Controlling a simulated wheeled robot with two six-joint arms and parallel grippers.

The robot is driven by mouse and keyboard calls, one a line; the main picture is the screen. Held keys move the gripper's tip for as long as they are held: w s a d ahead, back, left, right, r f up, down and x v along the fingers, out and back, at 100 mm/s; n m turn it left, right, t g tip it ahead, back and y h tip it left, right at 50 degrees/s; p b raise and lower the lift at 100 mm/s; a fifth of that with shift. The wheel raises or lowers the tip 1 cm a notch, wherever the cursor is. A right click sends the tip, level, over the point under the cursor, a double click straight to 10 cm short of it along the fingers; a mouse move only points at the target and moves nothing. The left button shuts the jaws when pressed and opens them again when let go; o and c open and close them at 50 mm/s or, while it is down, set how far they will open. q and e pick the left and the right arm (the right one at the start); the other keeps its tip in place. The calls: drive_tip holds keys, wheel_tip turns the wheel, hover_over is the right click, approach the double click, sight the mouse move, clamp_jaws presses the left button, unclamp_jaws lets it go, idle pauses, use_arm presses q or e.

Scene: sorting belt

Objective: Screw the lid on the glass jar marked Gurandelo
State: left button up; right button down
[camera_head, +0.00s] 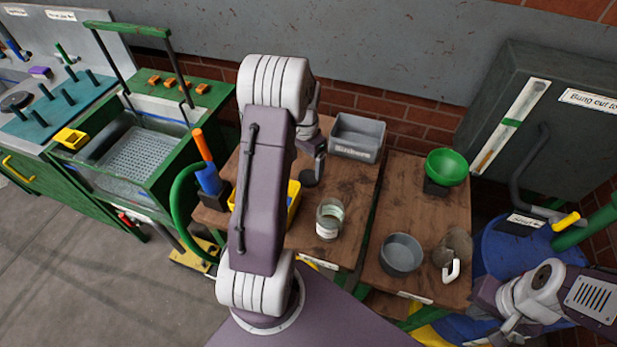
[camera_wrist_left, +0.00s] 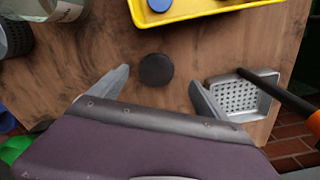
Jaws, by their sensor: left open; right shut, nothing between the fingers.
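A glass jar (camera_head: 330,218) with a pale label stands upright and open on the brown wooden table; the label is too small to read. Part of the jar (camera_wrist_left: 68,10) shows at the top left of the left wrist view. A round dark lid (camera_head: 308,179) lies flat on the table behind the jar. My left gripper (camera_head: 319,168) is open above the lid. In the left wrist view, the lid (camera_wrist_left: 156,70) lies between the spread fingertips, not gripped. My right gripper (camera_head: 495,335) is shut and empty at the lower right, away from the jar.
A yellow tray (camera_head: 293,205) is partly hidden by my left arm. A grey labelled bin (camera_head: 357,137) stands behind the lid. A grey pan (camera_head: 401,254) and green bowl (camera_head: 447,166) are on the right table. A perforated metal dish (camera_wrist_left: 240,98) lies near the table edge.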

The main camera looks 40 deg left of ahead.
sight(309, 177)
use_arm(q)
drive_tip(key=f, duration=0.5)
drive_tip(key=shift+w+d+f, duration=0.1)
drive_tip(key=shift+w+d, duration=0.2)
drive_tip(key=c, duration=1.4)
